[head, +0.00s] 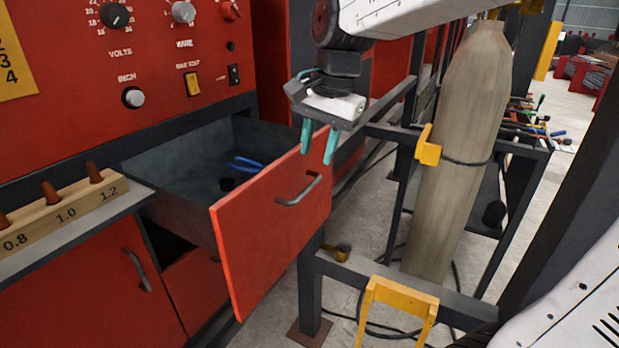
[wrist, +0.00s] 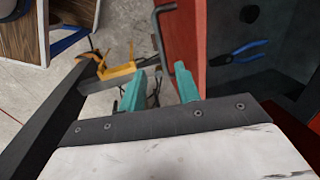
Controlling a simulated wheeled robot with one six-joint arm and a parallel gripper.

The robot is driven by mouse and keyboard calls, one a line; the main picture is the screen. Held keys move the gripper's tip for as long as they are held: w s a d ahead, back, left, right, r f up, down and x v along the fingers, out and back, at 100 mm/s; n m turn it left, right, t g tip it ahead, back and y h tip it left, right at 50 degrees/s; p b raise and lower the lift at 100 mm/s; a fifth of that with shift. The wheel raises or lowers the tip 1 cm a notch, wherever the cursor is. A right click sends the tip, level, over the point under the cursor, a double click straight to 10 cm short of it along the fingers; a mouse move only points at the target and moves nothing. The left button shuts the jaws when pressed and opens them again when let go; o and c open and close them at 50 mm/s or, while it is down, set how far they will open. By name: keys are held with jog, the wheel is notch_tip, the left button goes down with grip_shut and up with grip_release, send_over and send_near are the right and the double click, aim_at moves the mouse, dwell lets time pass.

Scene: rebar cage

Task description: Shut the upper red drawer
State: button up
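The upper red drawer (head: 272,225) is pulled out of the red cabinet in the head view, with a grey handle (head: 299,190) on its front. Inside its dark tray lie blue-handled pliers (head: 244,164) and a small dark round object (head: 227,184). My gripper (head: 318,146) is above the drawer front's far top corner, its two teal fingers apart with nothing between them. In the wrist view the fingers (wrist: 162,90) point toward the red drawer front (wrist: 187,45), and the handle (wrist: 160,25) is just ahead of them. I cannot tell whether a finger touches the drawer.
A grey gas cylinder (head: 455,140) stands in a dark frame to the right. A yellow bracket (head: 398,300) sits on the frame's rail in front. A wooden block with copper tips (head: 65,212) lies on the ledge at left. Cables lie on the floor.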

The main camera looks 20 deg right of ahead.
aim_at(308, 187)
jog(key=f, duration=0.2)
jog(key=w+f, duration=0.1)
jog(key=f, duration=0.2)
jog(key=a+f, duration=0.1)
jog(key=f, duration=0.1)
jog(key=shift+w+f, duration=0.25)
jog(key=shift+w, duration=0.05)
grip_shut()
